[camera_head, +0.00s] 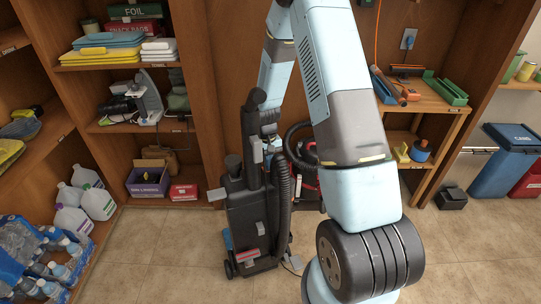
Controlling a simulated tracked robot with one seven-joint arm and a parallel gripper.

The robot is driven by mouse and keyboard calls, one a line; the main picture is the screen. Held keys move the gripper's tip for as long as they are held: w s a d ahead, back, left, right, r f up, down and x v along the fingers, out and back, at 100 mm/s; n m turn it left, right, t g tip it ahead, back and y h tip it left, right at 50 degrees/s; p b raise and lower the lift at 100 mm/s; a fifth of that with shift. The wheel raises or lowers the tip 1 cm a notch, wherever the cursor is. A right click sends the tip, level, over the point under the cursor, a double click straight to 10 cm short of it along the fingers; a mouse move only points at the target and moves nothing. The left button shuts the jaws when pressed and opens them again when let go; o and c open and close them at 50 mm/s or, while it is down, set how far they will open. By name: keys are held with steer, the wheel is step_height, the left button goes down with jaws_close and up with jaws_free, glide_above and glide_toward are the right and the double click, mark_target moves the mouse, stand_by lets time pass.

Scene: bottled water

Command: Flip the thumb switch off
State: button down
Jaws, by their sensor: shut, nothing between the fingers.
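A dark upright vacuum cleaner (254,205) stands on the tile floor, left of the middle, with its handle (256,98) upright. A ribbed black hose (283,190) runs down its right side. My light blue arm rises from the lower right, bends at the top edge and comes down to the upper part of the vacuum. My gripper (271,138) is small and dark there, shut and empty, close beside the handle; I cannot tell whether it touches. The thumb switch is too small or hidden to make out, so its position cannot be told.
Wooden shelves (122,66) with towels, boxes and a microscope-like device stand behind left. Jugs (98,202) and bottled water (35,262) are at lower left. A workbench (428,97) with tools and a blue bin (507,160) are right. The floor before the vacuum is clear.

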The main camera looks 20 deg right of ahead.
steer(key=shift+f, duration=0.45)
stand_by(0.6)
steer(key=shift+w+r, duration=0.2)
steer(key=shift+w, duration=0.45)
steer(key=shift+r, duration=0.1)
steer(key=shift+w+r, duration=0.1)
steer(key=shift+r, duration=0.15)
step_height(320, 180, up, 13)
steer(key=w, duration=0.1)
steer(key=shift+w, duration=0.3)
